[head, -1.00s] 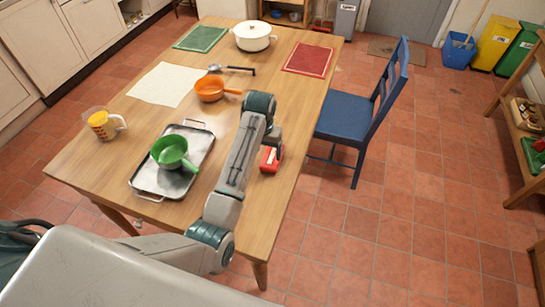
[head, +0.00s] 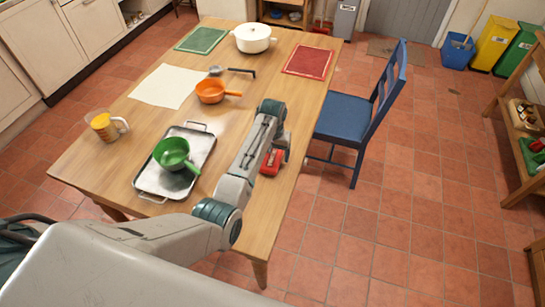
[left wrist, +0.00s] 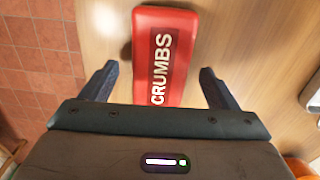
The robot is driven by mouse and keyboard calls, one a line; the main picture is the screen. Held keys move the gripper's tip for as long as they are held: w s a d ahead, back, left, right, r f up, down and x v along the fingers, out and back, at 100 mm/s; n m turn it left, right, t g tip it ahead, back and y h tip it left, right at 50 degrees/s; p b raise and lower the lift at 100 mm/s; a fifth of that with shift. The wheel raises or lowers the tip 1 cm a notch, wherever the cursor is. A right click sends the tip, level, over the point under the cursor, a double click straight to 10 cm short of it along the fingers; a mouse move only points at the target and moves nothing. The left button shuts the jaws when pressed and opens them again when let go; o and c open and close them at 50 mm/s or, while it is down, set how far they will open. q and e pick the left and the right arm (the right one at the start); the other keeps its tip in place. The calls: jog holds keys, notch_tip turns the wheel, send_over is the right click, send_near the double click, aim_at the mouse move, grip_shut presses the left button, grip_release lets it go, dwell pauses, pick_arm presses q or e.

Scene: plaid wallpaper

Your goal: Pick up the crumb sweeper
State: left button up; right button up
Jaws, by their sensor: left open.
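The crumb sweeper (head: 271,163) is a small red block near the right edge of the wooden table. In the left wrist view it is a red bar (left wrist: 165,50) with the word CRUMBS on it. My left gripper (left wrist: 158,70) is open, with one dark finger on each side of the bar and a gap on both sides. The near end of the bar reaches in between the fingers. In the head view my left arm hides part of the gripper and sweeper. My right gripper is not in view.
An orange pan (head: 210,91), a ladle (head: 238,70), a white pot (head: 253,38) and a measuring jug (head: 103,125) are also on the table (head: 140,135). A blue chair (head: 345,113) stands at the right.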

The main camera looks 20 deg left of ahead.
pick_arm(q)
notch_tip(320, 180, down, 2)
jog(key=shift+f, duration=0.1)
jog(key=c, duration=1.1)
jog(key=shift+r, duration=0.2)
